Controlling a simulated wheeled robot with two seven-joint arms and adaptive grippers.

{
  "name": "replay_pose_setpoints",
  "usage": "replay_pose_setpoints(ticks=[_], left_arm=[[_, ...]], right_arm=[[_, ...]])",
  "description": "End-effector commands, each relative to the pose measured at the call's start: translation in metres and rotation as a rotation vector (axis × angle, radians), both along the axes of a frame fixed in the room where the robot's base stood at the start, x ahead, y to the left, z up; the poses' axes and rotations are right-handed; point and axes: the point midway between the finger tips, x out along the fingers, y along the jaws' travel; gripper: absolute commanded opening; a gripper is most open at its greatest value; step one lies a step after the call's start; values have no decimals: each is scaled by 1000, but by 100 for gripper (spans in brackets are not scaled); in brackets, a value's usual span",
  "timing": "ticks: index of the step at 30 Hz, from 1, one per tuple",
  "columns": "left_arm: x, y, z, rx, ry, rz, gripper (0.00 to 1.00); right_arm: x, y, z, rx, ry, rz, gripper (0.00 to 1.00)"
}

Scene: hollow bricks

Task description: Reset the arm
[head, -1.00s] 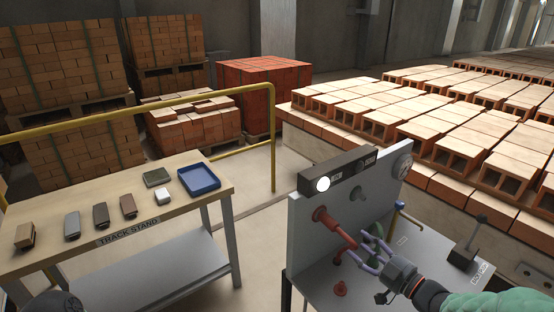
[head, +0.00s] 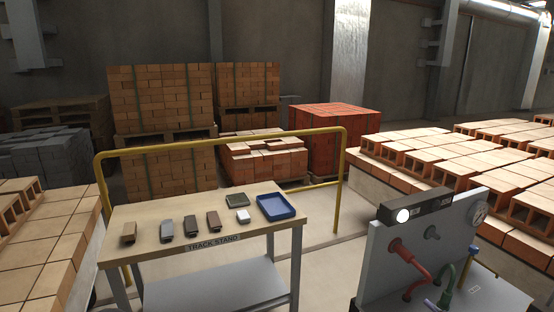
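A grey upright panel (head: 385,268) stands at the lower right, with a black lamp bar (head: 418,208) on its top edge. A red hose (head: 420,268) curves out of a red fitting on its face. A green hose (head: 446,284) is beside it. A small lilac piece (head: 432,303) at the bottom edge, below the hoses, looks like a fingertip of my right gripper. The rest of that gripper and its arm are cut off, so its opening and any grip are hidden. My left gripper is not in view.
A wooden-topped table labelled TRACK STAND (head: 150,222) holds several small blocks and a blue tray (head: 275,207). A yellow rail (head: 230,139) runs behind it. Brick stacks (head: 160,98) stand at the back. Hollow bricks (head: 420,155) fill the right. Floor is open between table and panel.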

Motion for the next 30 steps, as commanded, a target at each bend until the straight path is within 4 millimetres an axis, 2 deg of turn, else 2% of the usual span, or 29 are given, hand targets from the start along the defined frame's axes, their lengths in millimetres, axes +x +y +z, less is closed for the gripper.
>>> replay_pose_setpoints(ticks=[11, 14, 17, 23, 26, 30], left_arm=[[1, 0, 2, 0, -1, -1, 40], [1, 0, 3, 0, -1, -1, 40], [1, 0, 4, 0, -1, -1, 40], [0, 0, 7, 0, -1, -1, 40], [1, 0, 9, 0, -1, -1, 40], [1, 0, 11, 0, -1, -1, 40]], right_arm=[[25, 11, -48, 115, 123, -66, 57], [33, 17, -68, 154, 178, -91, 57], [40, 28, -97, 203, 258, -121, 57], [42, 71, -184, 313, 527, -190, 57], [31, 99, -230, 351, 685, -221, 57], [-1, 143, -291, 381, 923, -256, 57]])
